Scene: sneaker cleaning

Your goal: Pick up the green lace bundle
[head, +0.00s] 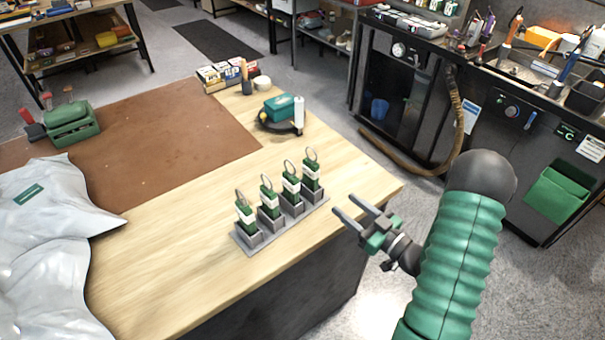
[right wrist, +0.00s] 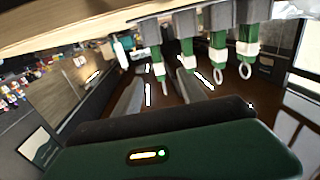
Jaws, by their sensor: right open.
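Several green lace bundles with white bands and loops on top stand upright in a row in a grey rack (head: 292,205) on the wooden table. The nearest is the left bundle (head: 245,210); the far right bundle (head: 311,174) is closest to my right gripper. In the right wrist view the bundles appear upside down, with one bundle (right wrist: 155,50) in line with the gap between the fingers (right wrist: 158,98). My left gripper is not in view.
A grey plastic-looking bag (head: 50,230) lies at the left of the table (head: 190,255). A brown mat (head: 170,135), a green caddy (head: 72,125) and a teal box with a white bottle (head: 298,113) lie farther back. The wood around the rack is clear.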

